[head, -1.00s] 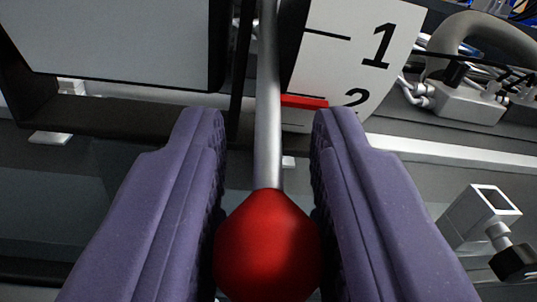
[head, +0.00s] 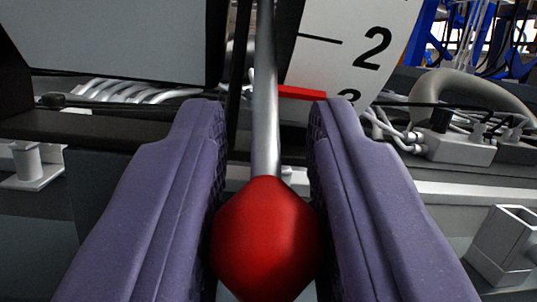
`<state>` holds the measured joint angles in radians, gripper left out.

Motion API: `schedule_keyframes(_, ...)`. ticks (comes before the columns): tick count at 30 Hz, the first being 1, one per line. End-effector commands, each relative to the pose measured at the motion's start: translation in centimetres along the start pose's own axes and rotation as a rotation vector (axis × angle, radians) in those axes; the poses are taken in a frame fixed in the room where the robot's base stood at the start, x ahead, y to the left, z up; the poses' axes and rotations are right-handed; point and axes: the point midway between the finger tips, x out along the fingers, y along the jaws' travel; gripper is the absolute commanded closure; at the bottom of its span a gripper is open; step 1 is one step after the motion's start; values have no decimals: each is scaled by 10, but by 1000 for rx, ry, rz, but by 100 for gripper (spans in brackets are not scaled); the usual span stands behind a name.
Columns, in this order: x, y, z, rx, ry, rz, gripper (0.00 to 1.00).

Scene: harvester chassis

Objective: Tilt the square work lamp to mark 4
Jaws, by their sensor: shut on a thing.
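My gripper (head: 266,200) has two purple fingers shut on the red knob (head: 266,240) at the end of a silver lever rod (head: 265,110). The rod runs up between the fingers and out of the top of the view. The square work lamp (head: 110,35) shows as a grey panel in a black frame at the upper left, cut off by the picture edge. The white mark scale (head: 345,60) stands right of the rod. Its mark 2 shows in full, and 3 is partly hidden behind the right finger. A red pointer (head: 300,92) sits between marks 2 and 3, close to 3.
A grey hose (head: 475,85) and white connector block (head: 460,145) with cables lie at the right. A square metal tube (head: 503,240) sticks out at the lower right. A metal bracket (head: 35,165) is at the left. Silver pipes (head: 140,92) run behind the lamp frame.

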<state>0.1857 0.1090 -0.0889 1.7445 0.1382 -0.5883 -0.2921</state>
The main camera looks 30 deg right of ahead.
Motion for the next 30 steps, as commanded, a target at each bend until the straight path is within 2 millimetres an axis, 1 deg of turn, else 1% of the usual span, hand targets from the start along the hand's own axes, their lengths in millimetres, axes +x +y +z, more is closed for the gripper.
schedule_keyframes(1,-2,-3,14,1,25,4,100)
schedule_keyframes(3,0,-4,17,4,62,10,100)
schedule_keyframes(7,4,-5,19,8,120,21,100)
schedule_keyframes(18,11,-6,25,8,109,19,100)
schedule_keyframes(30,12,-6,26,8,106,19,100)
